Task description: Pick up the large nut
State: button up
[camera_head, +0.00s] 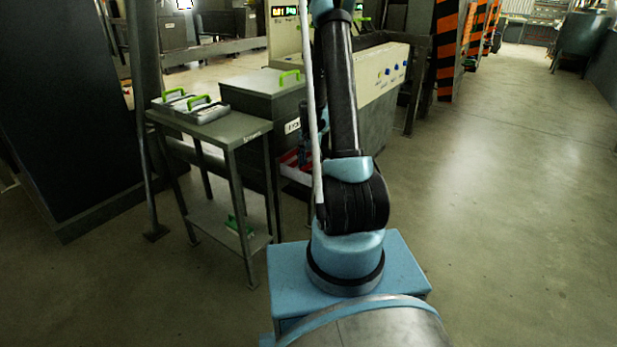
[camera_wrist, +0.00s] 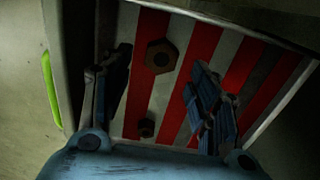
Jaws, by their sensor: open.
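The large nut (camera_wrist: 161,56) is a brown hexagonal nut with a dark hole. In the wrist view it lies on a red and white striped surface (camera_wrist: 205,40), ahead of my gripper and between the lines of its two fingers. A smaller dark nut (camera_wrist: 147,128) lies nearer, also between the fingers. My gripper (camera_wrist: 160,88) is open and empty, its fingers spread left and right. In the head view my arm hides most of the gripper, and the nuts cannot be made out. Part of the striped surface (camera_head: 290,166) shows there, left of my arm.
A pale rim (camera_wrist: 250,30) borders the striped surface at the top and right. A green handle (camera_wrist: 51,90) is at the left. The floor at right is clear.

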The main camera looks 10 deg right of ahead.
jog(key=shift+f, duration=1.35)
jog(key=shift+c, duration=0.2)
jog(key=c, duration=1)
jog(key=shift+r, duration=0.15)
